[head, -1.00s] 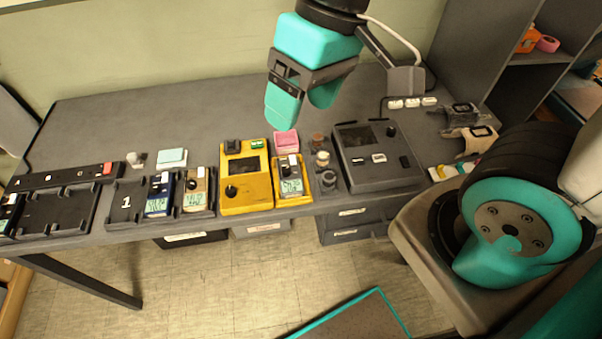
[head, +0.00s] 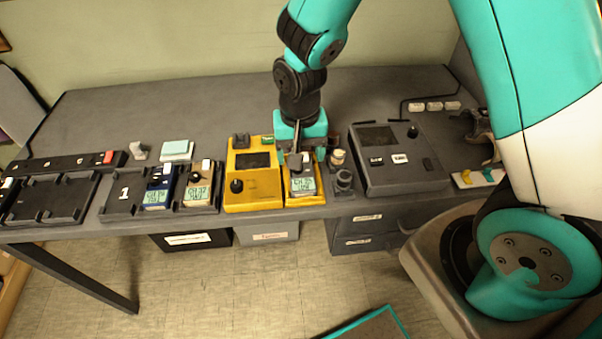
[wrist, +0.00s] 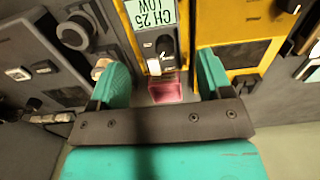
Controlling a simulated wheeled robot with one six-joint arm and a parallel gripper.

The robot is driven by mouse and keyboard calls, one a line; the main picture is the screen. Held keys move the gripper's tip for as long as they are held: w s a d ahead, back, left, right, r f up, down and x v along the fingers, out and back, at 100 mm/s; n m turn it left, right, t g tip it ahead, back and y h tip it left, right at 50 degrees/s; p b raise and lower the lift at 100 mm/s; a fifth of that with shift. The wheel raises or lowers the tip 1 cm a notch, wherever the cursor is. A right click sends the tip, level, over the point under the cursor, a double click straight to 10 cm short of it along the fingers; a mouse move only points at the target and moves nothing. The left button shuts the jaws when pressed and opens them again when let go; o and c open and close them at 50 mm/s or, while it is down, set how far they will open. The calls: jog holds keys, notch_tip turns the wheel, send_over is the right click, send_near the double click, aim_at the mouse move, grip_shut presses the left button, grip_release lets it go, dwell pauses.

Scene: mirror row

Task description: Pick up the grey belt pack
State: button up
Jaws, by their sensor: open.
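The grey belt pack (head: 301,169) sits in the yellow cradle (head: 319,199) at the table's front edge, its pale screen facing up. In the wrist view its screen reads "CH 25 LOW", and the pack (wrist: 154,42) lies ahead of the fingers, near the middle. My gripper (head: 302,150) is over the pack's back end. In the wrist view the teal fingers of my gripper (wrist: 162,78) are apart, with nothing held between them. Whether the fingers reach down beside the pack I cannot tell.
A yellow box with a knob (head: 253,185) stands close on the left. Small round pieces (head: 343,180) and a dark console (head: 398,165) are on the right. A blue pack (head: 157,186) and a tan pack (head: 198,187) sit further left. A pink pad (wrist: 166,92) lies behind the pack.

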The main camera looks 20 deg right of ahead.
aim_at(301, 175)
jog(key=f, duration=0.3)
jog(key=f+p, duration=0.1)
jog(key=f, duration=0.2)
jog(key=shift+w+d+f, duration=0.15)
jog(key=shift+d+f, duration=0.05)
jog(key=shift+f, duration=0.1)
jog(key=c, duration=0.8)
